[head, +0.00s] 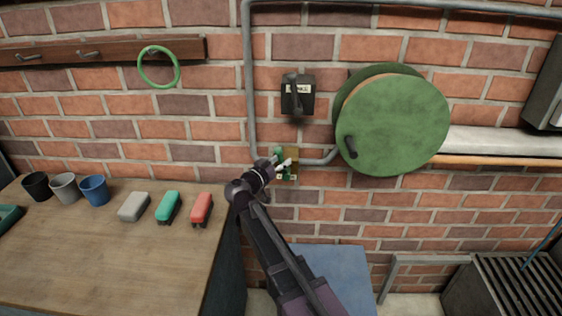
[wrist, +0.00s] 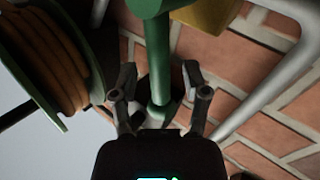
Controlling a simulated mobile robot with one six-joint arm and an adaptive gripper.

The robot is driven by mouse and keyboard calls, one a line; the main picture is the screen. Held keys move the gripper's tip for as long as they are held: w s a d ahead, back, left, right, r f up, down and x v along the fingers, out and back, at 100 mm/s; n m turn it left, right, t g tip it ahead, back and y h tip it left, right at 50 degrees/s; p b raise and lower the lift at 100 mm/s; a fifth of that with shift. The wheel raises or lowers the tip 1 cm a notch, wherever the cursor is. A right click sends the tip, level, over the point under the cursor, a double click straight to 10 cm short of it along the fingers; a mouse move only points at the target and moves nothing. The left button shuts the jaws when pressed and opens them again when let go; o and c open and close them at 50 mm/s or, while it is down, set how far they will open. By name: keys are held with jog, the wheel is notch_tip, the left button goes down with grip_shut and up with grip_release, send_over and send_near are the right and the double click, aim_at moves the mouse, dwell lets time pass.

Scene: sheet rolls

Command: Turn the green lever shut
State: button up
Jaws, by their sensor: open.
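The green lever (wrist: 158,52) runs down the middle of the wrist view from a round green hub (wrist: 150,6) at the top edge. Its wider end lies between the fingers of my gripper (wrist: 159,80). The fingers are open, one on each side of the lever, with visible gaps. A yellow valve body (wrist: 205,15) sits beside the hub. In the head view my gripper (head: 284,165) is at the valve on the brick wall, in front of a grey pipe (head: 317,161). My gripper hides most of the lever there.
A green hose reel (head: 395,125) hangs close on the right. A black switch box (head: 298,97) with a lever is above the valve. A blue surface (head: 325,275) lies below.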

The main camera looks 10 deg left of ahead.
jog(key=shift+w+d, duration=0.1)
jog(key=shift+w, duration=0.1)
jog(key=shift+c, duration=0.2)
grip_shut()
